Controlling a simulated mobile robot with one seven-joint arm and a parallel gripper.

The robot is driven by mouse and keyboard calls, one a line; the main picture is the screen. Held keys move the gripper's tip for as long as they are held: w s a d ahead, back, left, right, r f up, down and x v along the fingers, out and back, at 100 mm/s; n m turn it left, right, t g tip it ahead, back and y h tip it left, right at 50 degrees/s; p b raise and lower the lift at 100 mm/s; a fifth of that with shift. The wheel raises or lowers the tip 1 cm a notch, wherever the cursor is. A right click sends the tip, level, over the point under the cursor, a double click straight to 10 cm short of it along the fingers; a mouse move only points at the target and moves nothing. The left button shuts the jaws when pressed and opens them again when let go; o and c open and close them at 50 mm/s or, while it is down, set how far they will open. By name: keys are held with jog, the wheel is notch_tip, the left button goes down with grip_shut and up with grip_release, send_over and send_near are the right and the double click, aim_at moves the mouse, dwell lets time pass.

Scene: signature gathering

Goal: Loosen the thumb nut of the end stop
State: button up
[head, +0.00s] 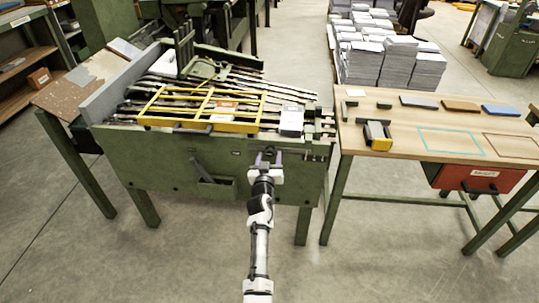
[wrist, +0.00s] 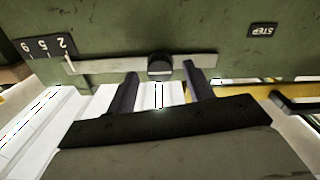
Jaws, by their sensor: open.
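A small dark knob (wrist: 160,66), which looks like the thumb nut, sits on a flat pale metal bar (wrist: 105,66) against the green machine face in the wrist view. The bar looks like part of the end stop. My gripper (wrist: 160,72) is open. Its two dark fingers stand to either side of the knob, with their tips near its level. I cannot tell whether they touch it. In the head view my gripper (head: 266,154) is at the machine's front, near its right end, and the knob cannot be made out there.
The green machine (head: 165,160) carries a yellow guard frame (head: 200,108) on top. A number plate (wrist: 45,47) and a STEP label (wrist: 262,31) appear upside down in the wrist view. A wooden table (head: 400,145) with several blocks stands to the right. Paper stacks (head: 380,62) are behind.

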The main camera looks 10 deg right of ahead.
jog(key=shift+w+d, duration=0.25)
jog(key=shift+w, duration=0.4)
jog(key=shift+c, duration=0.2)
jog(key=c, duration=0.9)
